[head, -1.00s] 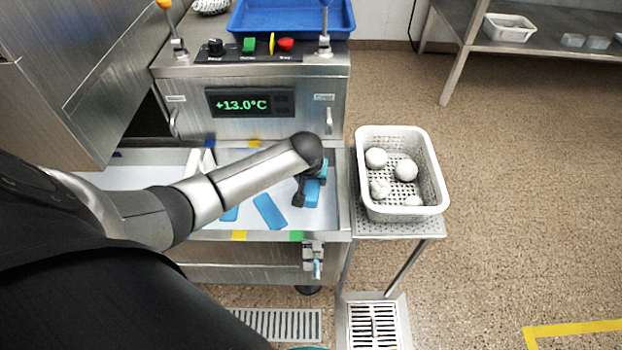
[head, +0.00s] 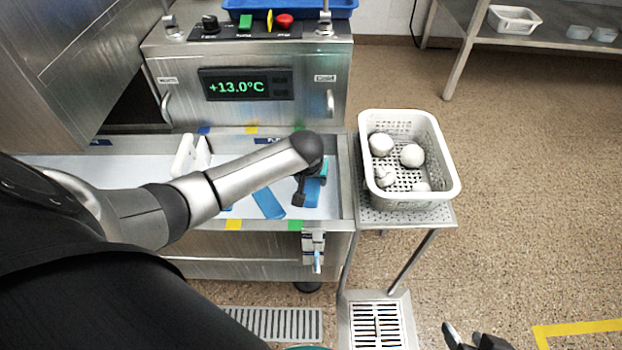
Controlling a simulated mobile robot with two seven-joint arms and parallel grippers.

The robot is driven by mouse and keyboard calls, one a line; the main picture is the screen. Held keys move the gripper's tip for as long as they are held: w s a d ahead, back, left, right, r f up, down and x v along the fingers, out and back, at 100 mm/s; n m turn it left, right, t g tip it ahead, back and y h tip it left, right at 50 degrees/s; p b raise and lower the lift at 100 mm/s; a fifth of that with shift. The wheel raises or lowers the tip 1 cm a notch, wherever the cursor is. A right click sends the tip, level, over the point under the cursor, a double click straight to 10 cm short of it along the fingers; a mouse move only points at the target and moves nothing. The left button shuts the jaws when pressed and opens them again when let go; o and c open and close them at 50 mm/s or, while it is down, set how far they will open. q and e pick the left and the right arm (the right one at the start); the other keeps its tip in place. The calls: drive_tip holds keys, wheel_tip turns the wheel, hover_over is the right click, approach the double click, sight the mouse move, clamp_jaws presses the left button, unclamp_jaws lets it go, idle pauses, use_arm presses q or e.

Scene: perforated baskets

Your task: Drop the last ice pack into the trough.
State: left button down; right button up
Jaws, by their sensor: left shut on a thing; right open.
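The trough (head: 334,150) is a long steel basin with a pale inside, below the panel that reads +13.0°C. My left gripper (head: 312,186) is over the trough's right end, shut on a blue ice pack (head: 313,193). The gripper hides part of this pack, and I cannot tell whether it touches the trough floor. Another blue ice pack (head: 268,203) lies in the trough to the left. A small blue piece shows at the lower edge of my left arm. My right gripper (head: 464,337) is open and empty at the bottom edge, over the floor.
A white perforated basket (head: 452,180) with several white round items stands on a steel side stand (head: 378,217) right of the trough. A blue tray (head: 345,12) sits above the control panel. A drain grate (head: 377,325) lies below.

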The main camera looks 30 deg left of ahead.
use_arm(q)
drive_tip(key=shift+f, duration=0.15)
use_arm(e)
drive_tip(key=shift+w+a+r+t, duration=0.15)
drive_tip(key=shift+a+r+t, duration=0.1)
drive_tip(key=shift+r+t, duration=0.05)
use_arm(q)
drive_tip(key=shift+c, duration=0.2)
unclamp_jaws()
use_arm(e)
drive_tip(key=shift+d, duration=0.1)
